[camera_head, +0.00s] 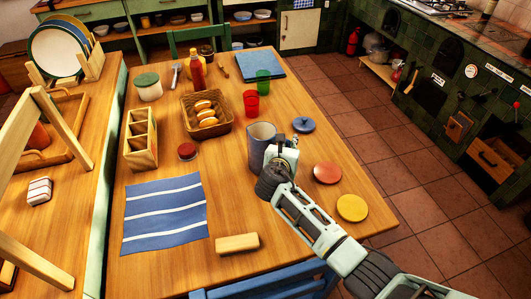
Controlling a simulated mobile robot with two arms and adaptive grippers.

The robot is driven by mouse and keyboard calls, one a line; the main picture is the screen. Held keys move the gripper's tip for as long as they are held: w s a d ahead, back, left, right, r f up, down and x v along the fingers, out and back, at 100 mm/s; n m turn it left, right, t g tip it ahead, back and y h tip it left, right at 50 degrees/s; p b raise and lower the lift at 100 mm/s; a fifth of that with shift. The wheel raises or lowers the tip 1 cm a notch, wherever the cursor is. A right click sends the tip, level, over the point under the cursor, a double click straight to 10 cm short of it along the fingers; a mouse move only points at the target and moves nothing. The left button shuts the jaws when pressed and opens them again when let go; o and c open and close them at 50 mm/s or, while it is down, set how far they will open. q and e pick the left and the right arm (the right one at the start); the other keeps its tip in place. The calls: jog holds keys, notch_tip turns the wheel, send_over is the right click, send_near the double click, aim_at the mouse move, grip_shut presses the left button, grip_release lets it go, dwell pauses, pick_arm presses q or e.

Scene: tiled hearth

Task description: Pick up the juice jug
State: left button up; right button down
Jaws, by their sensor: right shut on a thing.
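The juice jug (260,141) is a blue-grey upright vessel with a pale open rim, on the right part of the wooden table. My right gripper (281,155) is at the jug's right side, shut on it. The gripper and wrist hide the jug's lower right part. I cannot tell whether the jug's base touches the table. A blue lid with a knob (303,125) lies on the table just right of the jug. My left gripper is not in view.
A bread basket (188,122), a red cup (251,104) and a green cup (263,83) stand behind the jug. Red (327,173) and yellow (352,208) discs lie to the right. A wooden block (237,243) and striped cloth (165,212) lie in front.

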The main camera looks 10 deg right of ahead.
jog(key=shift+w+a+r, duration=0.1)
jog(key=shift+w+r, duration=0.05)
jog(key=shift+r, duration=0.05)
jog(key=shift+r, duration=0.85)
notch_tip(320, 180, up, 3)
jog(key=shift+f, duration=0.15)
jog(key=w+d+r+b, duration=0.2)
jog(key=w+d+r, duration=0.4)
jog(key=w, duration=0.3)
jog(key=shift+d+r, duration=0.35)
jog(key=shift+d, duration=0.3)
